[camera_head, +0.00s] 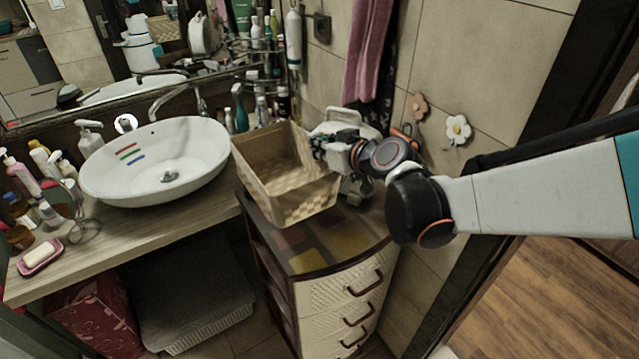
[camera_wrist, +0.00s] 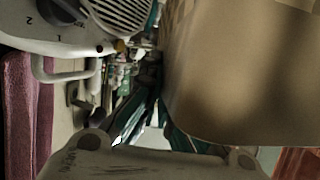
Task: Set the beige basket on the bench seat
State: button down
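The beige basket (camera_head: 305,205) is open-topped with a checkered weave. It is over the top of the drawer cabinet, right of the sink; I cannot tell if it rests there or is slightly raised. My gripper (camera_head: 322,150) is at the basket's right rim. In the wrist view the basket's plain beige wall (camera_wrist: 235,75) fills the right side, very close. The fingertips are hidden or unclear, so I cannot tell whether they pinch the rim. No bench seat can be clearly made out; a low grey-topped piece (camera_head: 190,295) stands under the counter.
The drawer cabinet (camera_head: 345,278) has a bare patterned front top. A white appliance (camera_head: 345,122) stands behind my gripper and shows in the wrist view (camera_wrist: 75,35). The sink (camera_head: 155,160) and bottles crowd the counter. Wooden floor (camera_head: 525,300) is open at right.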

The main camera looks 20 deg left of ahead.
notch_tip(320, 180, down, 13)
jog(key=b, duration=0.8)
jog(key=shift+w, duration=0.1)
jog(key=shift+f, duration=0.2)
jog(key=c, duration=1.8)
grip_release()
jog(key=shift+r, duration=0.15)
jog(key=shift+d+r, duration=0.1)
